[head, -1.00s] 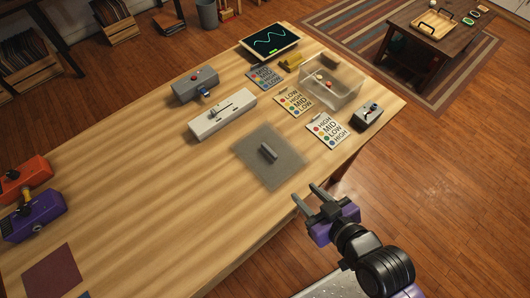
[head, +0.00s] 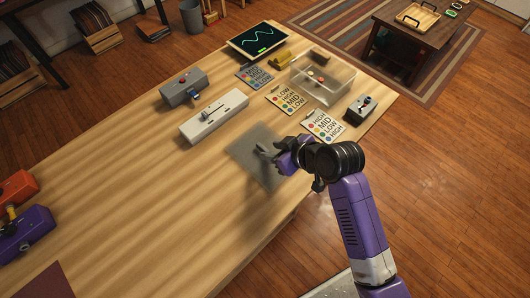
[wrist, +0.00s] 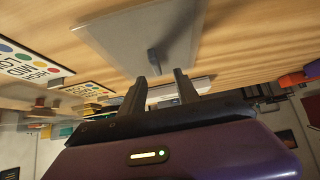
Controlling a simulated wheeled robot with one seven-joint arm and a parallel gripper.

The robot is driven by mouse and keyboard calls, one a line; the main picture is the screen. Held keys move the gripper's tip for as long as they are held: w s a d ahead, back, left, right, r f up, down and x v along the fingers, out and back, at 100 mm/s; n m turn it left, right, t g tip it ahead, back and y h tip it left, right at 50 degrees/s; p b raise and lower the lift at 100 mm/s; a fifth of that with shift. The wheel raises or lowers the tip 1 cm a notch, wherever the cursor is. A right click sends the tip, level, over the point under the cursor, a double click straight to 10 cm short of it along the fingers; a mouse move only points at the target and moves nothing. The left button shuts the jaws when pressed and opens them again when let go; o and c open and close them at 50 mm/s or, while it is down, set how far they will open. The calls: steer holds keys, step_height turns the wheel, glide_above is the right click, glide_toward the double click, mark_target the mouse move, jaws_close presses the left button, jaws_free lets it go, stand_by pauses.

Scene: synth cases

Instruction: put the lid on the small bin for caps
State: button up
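The lid (head: 243,152) is a flat, see-through grey square lying on the wooden table, with a small upright grey handle in its middle. In the wrist view the lid (wrist: 122,34) fills the upper middle. The bin (head: 341,93) is a clear open box near the table's far right corner, with a few small red and pale caps inside. My gripper (head: 270,154) is over the lid's right part, close to the handle. In the wrist view my gripper (wrist: 160,76) has its two fingers apart, with nothing between them; the handle stands just beyond the fingertips.
Cards with coloured dots (head: 322,126) lie between lid and bin. A dark switch box (head: 361,109) stands right of the bin. A white slider box (head: 214,117), a grey button box (head: 184,88) and a wave screen (head: 258,40) stand farther back. The table's left middle is clear.

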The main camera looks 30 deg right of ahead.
mark_target(265, 150)
steer(key=shift+d+x, duration=0.15)
steer(key=shift+x, duration=1)
steer(key=shift+d+x, duration=0.15)
steer(key=shift+x, duration=1)
steer(key=shift+s+f, duration=0.1)
steer(key=shift+f, duration=0.1)
jaws_close()
